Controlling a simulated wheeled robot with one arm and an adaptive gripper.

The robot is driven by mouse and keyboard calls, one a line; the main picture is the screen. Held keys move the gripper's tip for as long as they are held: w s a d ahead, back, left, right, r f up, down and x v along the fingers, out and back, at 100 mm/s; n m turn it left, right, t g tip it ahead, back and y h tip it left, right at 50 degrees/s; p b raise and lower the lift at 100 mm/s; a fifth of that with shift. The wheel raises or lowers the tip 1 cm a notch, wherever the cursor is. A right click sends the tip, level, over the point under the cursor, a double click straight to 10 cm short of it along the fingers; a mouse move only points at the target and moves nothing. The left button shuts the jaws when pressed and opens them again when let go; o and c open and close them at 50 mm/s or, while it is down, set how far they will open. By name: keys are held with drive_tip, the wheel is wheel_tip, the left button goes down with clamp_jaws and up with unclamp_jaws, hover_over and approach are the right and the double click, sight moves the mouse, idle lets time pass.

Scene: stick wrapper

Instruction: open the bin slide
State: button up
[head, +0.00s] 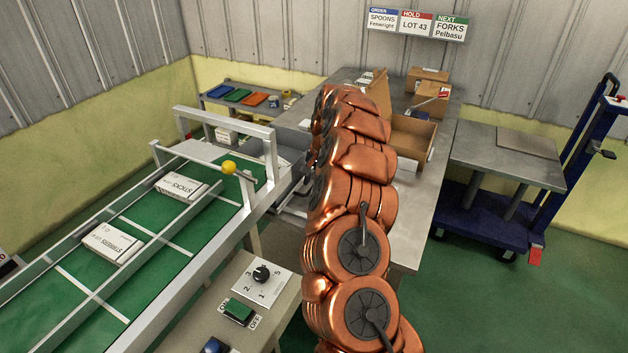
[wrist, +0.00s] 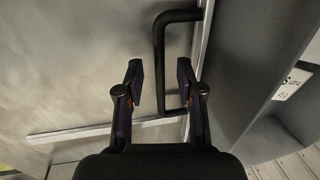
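The slide's black handle (wrist: 160,50), a U-shaped bar, stands upright in the wrist view on a grey metal panel (wrist: 85,75), near its right edge. My gripper (wrist: 159,80) is open, with one finger on each side of the handle's long bar in the picture. I see no finger pressed on the bar, and I cannot tell how deep the bar lies between them. The handle's lower end passes behind the right finger. In the head view, my copper-coloured arm hides the gripper and the handle.
A green conveyor (head: 165,270) with white boxes runs at the left. A control panel (head: 255,283) with a knob stands beside it. The metal table (head: 410,225) holds cardboard boxes (head: 412,140). A blue trolley (head: 480,215) is at the right. A grey wall (wrist: 245,70) lies right of the handle.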

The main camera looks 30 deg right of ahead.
drive_tip(key=shift+f, duration=0.3)
drive_tip(key=shift+c, duration=0.2)
clamp_jaws()
idle(0.3)
